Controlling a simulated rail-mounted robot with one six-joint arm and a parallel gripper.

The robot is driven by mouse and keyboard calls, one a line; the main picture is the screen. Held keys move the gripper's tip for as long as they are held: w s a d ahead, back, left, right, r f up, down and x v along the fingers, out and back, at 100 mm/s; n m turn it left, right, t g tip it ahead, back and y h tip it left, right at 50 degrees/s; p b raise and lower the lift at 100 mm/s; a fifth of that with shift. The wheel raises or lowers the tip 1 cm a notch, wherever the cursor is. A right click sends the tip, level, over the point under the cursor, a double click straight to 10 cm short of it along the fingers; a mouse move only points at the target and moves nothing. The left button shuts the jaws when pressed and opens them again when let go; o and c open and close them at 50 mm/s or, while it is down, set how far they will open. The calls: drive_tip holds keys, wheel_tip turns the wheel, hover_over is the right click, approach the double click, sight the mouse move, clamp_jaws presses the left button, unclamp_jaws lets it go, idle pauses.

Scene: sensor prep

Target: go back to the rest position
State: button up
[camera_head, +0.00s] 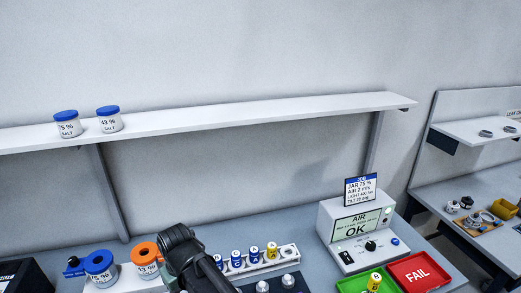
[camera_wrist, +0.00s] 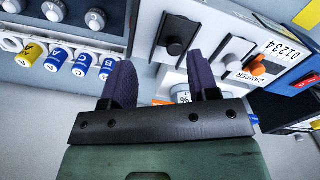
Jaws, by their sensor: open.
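My gripper (camera_wrist: 160,78) shows in the wrist view as two dark purple fingers set wide apart on a black bar. It is open, with nothing held between the fingers. A small white item with a "%" mark (camera_wrist: 182,96) shows beyond the bar by the right finger, partly hidden. In the head view my dark arm (camera_head: 181,247) rises at the bottom middle; the fingers cannot be made out there.
Salt jars (camera_head: 68,124) stand on the wall shelf (camera_head: 250,112). Orange-lidded (camera_head: 145,252) and blue-lidded (camera_head: 99,263) jars stand left of my arm. A rack of sensors (camera_head: 236,259), a meter reading "AIR OK" (camera_head: 358,230) and a red FAIL tray (camera_head: 418,272) lie right.

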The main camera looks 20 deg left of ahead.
drive_tip(key=w+d+f+m+b, duration=0.15)
drive_tip(key=w+d, duration=0.25)
drive_tip(key=d, duration=0.4)
drive_tip(key=w+d+f+m+b, duration=0.1)
drive_tip(key=w+d+f+m, duration=0.2)
drive_tip(key=d, duration=0.6)
drive_tip(key=w+d+f+m+b, duration=0.1)
drive_tip(key=d+m, duration=0.3)
drive_tip(key=d, duration=1.3)
drive_tip(key=w+d+f+m+b, duration=0.2)
drive_tip(key=d+m+b, duration=0.1)
drive_tip(key=d, duration=1.4)
drive_tip(key=shift+w+f+m, duration=0.15)
drive_tip(key=shift+w+m, duration=0.2)
drive_tip(key=shift+m, duration=0.2)
